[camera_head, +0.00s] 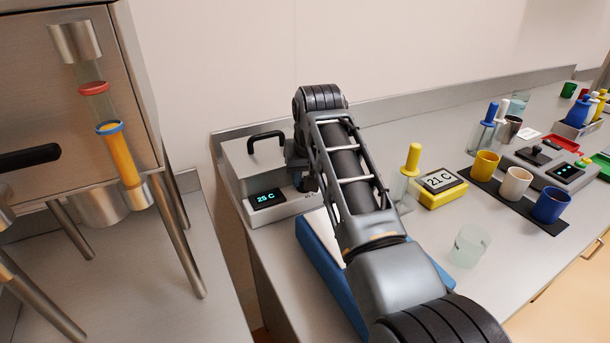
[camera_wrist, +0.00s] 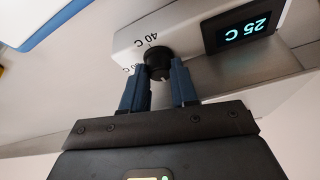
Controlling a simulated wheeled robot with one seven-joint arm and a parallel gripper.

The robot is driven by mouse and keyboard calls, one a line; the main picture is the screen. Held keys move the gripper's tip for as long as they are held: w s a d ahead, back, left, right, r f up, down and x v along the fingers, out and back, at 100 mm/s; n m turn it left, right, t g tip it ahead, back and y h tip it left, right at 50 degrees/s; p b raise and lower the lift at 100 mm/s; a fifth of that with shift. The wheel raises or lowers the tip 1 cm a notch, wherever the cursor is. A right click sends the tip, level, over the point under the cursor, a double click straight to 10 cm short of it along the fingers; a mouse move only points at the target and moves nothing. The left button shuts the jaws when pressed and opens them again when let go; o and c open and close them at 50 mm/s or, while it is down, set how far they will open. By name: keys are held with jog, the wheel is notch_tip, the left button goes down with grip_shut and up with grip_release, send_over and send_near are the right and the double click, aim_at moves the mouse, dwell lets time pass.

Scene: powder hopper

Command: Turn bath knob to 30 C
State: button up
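The bath (camera_head: 240,190) is a grey box with a black top handle at the left end of the bench. Its display (camera_head: 267,197) reads 25 C, also legible upside down in the wrist view (camera_wrist: 245,29). The black bath knob (camera_wrist: 157,66) sits on the white front panel, with a 40 C mark beside it and another mark partly hidden. My gripper (camera_wrist: 159,78) has its two blue fingers at either side of the knob, tips against its sides with no clear gap. In the head view my arm hides the knob and fingers.
A blue-edged tray (camera_head: 318,255) lies in front of the bath under my arm. A yellow 21 C display block (camera_head: 441,194), a clear beaker (camera_head: 469,246) and several coloured cups stand to the right. A steel hopper frame (camera_head: 168,210) stands at left.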

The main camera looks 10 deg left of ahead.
grip_shut()
jog(key=shift+m+h+p, duration=0.3)
jog(key=shift+m+p, duration=0.1)
jog(key=shift+m, duration=0.4)
jog(key=shift+o, duration=2.2)
grip_release()
jog(key=v, duration=0.7)
jog(key=shift+s+r+b, duration=0.25)
jog(key=shift+r+b, duration=0.1)
jog(key=shift+b, duration=0.05)
